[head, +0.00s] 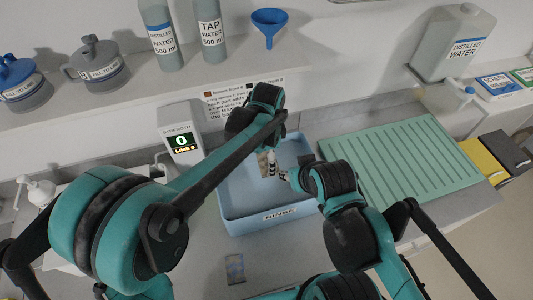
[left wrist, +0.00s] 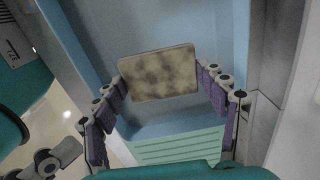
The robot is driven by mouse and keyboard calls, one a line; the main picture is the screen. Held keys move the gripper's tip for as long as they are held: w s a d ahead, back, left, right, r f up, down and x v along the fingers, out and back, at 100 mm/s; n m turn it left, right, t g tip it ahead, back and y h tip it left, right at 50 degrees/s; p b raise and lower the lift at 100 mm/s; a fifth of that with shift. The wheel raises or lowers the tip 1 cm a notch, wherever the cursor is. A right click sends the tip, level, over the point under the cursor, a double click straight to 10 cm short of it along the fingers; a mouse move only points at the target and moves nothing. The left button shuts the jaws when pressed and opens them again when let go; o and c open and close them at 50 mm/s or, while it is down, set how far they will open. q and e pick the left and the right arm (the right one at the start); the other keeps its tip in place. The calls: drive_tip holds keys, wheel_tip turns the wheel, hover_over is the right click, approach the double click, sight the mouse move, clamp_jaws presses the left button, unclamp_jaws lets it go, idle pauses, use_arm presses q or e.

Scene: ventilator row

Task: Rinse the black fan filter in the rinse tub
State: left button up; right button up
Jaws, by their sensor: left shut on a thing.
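My left gripper (head: 268,160) reaches down into the blue rinse tub (head: 232,213), labelled RINSE. In the left wrist view the left gripper (left wrist: 160,78) has its fingers on both side edges of a flat tan pad with dark mottled patches (left wrist: 158,73). The pad looks tan and blotchy rather than plain black. In the head view a small part of the pad (head: 262,165) shows, the rest hidden by my arm. Whether it touches the tub floor or water, I cannot tell. My right gripper (head: 284,175) is at the tub's right side; its fingers are too small to read.
A green ribbed drain board (head: 400,160) lies right of the tub, with yellow (head: 477,160) and black (head: 512,150) flat pieces beyond. A display reading 0 (head: 182,142) stands left. Bottles, jugs and a blue funnel (head: 269,22) line the shelf. A small grey piece (head: 235,268) lies in front.

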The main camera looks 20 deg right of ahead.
use_arm(q)
drive_tip(key=shift+f+b, duration=3.9)
drive_tip(key=shift+f, duration=2.05)
idle(0.3)
drive_tip(key=shift+r+p, duration=4.25)
drive_tip(key=shift+r, duration=1.9)
